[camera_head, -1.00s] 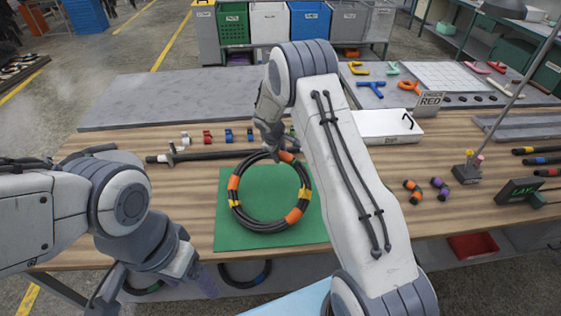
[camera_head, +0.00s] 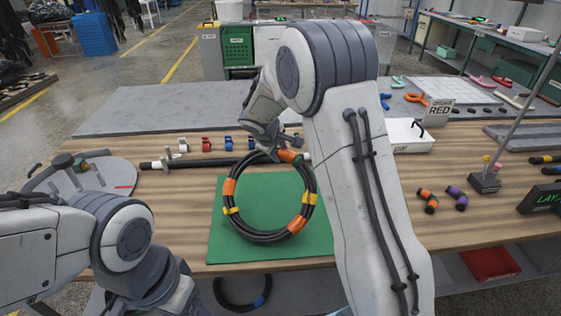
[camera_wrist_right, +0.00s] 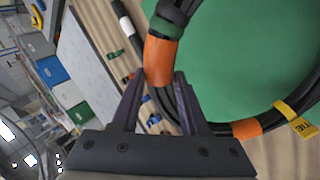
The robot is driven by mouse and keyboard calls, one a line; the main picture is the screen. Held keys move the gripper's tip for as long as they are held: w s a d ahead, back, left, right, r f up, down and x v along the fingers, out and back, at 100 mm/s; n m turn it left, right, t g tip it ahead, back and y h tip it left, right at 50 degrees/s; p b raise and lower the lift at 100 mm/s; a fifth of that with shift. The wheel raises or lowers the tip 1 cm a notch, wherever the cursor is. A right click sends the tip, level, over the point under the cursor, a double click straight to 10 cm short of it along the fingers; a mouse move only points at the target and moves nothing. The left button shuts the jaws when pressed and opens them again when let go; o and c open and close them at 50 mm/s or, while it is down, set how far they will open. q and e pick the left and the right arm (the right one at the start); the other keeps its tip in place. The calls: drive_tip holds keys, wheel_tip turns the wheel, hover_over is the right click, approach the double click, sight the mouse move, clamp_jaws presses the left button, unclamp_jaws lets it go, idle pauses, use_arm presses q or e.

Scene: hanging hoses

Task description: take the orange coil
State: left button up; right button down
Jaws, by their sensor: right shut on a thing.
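The orange coil (camera_head: 230,187) is a ring of black hose with orange bands and yellow tags. My right gripper (camera_head: 286,150) is shut on the coil's far edge, at an orange band. In the right wrist view the band (camera_wrist_right: 160,60) sits between the two fingertips. The coil stands tilted over the green mat (camera_head: 322,240), its far edge raised. I cannot tell whether its near edge touches the mat. My left arm is at the lower left; its gripper (camera_head: 185,302) is partly cut off by the frame, with its fingers unclear.
A dark bar (camera_head: 205,162) lies behind the mat. Small banded pieces (camera_head: 428,200) and a sign (camera_head: 439,112) are on the right. A red bin (camera_head: 490,264) and another coil (camera_head: 243,305) are below the table. My right arm hides part of the bench.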

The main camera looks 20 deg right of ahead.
use_arm(q)
wheel_tip(320, 180, down, 6)
drive_tip(key=b, duration=0.6)
use_arm(e)
drive_tip(key=shift+s+a+r+t+h, duration=0.6)
drive_tip(key=shift+s+a+r, duration=0.15)
drive_tip(key=shift+r, duration=0.15)
use_arm(q)
drive_tip(key=shift+r+p, duration=2.4)
drive_tip(key=shift+p, duration=0.45)
use_arm(e)
wheel_tip(320, 180, up, 7)
drive_tip(key=shift+r, duration=0.15)
drive_tip(key=shift+s, duration=0.1)
